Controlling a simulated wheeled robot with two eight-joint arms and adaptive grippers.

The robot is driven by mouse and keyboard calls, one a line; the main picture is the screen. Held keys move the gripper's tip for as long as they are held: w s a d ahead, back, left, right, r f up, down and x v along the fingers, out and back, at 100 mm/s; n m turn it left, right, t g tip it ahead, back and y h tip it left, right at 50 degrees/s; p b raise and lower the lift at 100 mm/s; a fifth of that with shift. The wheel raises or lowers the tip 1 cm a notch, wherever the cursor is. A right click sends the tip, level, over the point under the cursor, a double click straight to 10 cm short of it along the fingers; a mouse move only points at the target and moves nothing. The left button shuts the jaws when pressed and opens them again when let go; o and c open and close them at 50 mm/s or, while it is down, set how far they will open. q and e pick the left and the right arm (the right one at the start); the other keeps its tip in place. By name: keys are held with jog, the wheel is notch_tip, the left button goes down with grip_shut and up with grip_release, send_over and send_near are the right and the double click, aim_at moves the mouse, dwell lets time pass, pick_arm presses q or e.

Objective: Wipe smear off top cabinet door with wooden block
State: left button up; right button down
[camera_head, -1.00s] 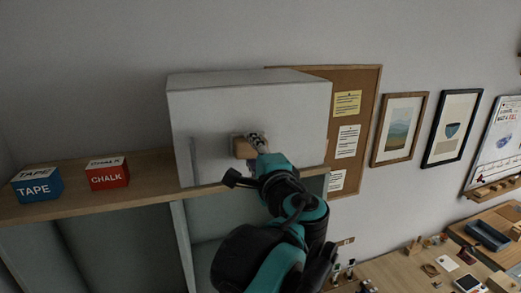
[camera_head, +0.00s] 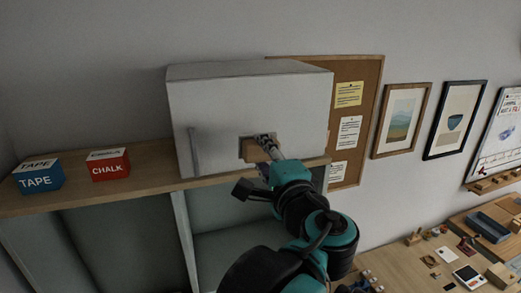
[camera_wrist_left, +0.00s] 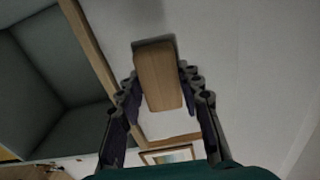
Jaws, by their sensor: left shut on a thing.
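The top cabinet (camera_head: 245,85) is a pale grey box on the wooden shelf, its door (camera_head: 225,120) facing me with a vertical handle (camera_head: 194,152) near the left edge. My left gripper (camera_head: 264,146) is shut on the wooden block (camera_head: 250,151) and holds it at the lower middle of the door. In the left wrist view the block (camera_wrist_left: 158,80) sits between the two dark fingers, its far end at the pale door surface. A dark grey patch shows around the block's edge; I cannot tell whether it is smear or shadow. My right gripper is out of view.
A blue TAPE box (camera_head: 39,178) and a red CHALK box (camera_head: 108,165) stand on the shelf (camera_head: 150,160) to the left. A corkboard (camera_head: 355,120) hangs right of the cabinet. Below right is a cluttered workbench (camera_head: 405,265).

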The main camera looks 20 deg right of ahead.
pick_arm(q)
jog(key=shift+s+d, duration=0.1)
jog(key=shift+s, duration=1.5)
jog(key=shift+w, duration=0.15)
